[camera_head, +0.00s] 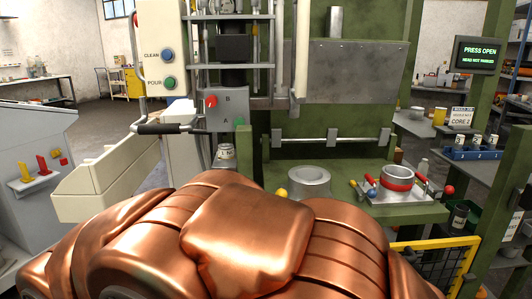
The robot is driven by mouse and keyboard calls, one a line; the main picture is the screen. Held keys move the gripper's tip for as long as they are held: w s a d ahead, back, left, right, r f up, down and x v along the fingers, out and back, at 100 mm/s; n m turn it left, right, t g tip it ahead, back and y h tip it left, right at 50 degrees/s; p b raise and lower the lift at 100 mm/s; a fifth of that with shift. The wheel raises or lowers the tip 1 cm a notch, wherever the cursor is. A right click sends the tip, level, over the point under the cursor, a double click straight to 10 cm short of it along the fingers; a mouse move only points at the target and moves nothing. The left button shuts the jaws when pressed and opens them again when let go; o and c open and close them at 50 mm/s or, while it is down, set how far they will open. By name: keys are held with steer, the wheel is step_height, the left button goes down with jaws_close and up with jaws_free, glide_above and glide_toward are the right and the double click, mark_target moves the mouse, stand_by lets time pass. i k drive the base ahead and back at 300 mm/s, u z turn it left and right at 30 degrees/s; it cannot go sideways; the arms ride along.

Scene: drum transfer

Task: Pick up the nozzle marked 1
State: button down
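A blue rack (470,153) stands on a grey shelf at the right. It holds several small upright cylinders with pale tops (476,140). They may be nozzles, but their markings are too small to read, so I cannot tell which is marked 1. My gripper is not in view. The lower middle of the view is blocked, so anything behind there is hidden.
The green press (345,140) fills the middle. A metal ring (309,181) and a red-banded ring on a plate (397,178) sit on its bed. A screen (478,55) reads "PRESS OPEN". A yellow mesh barrier (440,262) stands at lower right, a beige bin (105,185) at left.

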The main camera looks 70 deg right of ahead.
mark_target(225, 151)
steer(key=z, duration=1.95)
